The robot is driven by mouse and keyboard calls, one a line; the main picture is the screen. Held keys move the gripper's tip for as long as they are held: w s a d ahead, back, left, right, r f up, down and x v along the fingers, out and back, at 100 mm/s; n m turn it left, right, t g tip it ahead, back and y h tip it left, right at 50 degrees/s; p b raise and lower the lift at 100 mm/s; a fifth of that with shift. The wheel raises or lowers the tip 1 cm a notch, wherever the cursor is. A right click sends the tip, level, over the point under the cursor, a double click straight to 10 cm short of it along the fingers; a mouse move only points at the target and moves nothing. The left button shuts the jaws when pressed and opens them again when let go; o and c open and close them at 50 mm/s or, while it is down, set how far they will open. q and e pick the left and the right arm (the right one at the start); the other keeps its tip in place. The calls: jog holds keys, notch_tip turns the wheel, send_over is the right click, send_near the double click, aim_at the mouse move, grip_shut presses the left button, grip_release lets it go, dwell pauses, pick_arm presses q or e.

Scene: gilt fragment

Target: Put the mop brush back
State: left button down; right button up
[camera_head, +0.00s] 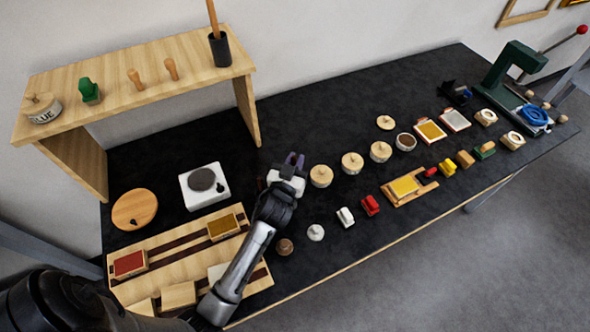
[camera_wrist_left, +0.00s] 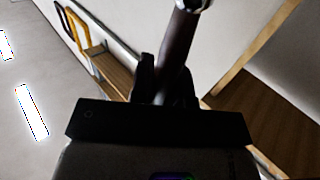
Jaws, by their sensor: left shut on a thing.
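My left gripper (camera_head: 291,163) is over the black worktop, right of the white hotplate. In the left wrist view my left gripper (camera_wrist_left: 167,82) is shut on a dark round handle with a silver collar (camera_wrist_left: 178,45), apparently the mop brush. The view cuts it off at the top, so its bristles are hidden. In the head view the held thing barely shows at the fingertips. A black cup (camera_head: 220,50) on the wooden shelf holds an upright wooden handle (camera_head: 213,18). My right gripper is not in view.
The shelf (camera_head: 130,85) also bears a glue pot (camera_head: 41,108), a green tool (camera_head: 89,91) and wooden-handled tools. A white hotplate (camera_head: 205,186) and a round wooden board (camera_head: 134,209) stand in front. Lidded pots (camera_head: 321,176), stamps and pads fill the right.

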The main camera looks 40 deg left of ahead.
pick_arm(q)
jog(key=shift+f+b, duration=0.45)
jog(key=shift+f, duration=1.35)
jog(key=shift+f, duration=0.1)
jog(key=c, duration=1.1)
grip_release()
jog(key=shift+s+d, duration=0.1)
jog(key=shift+s, duration=0.1)
jog(key=v, duration=0.7)
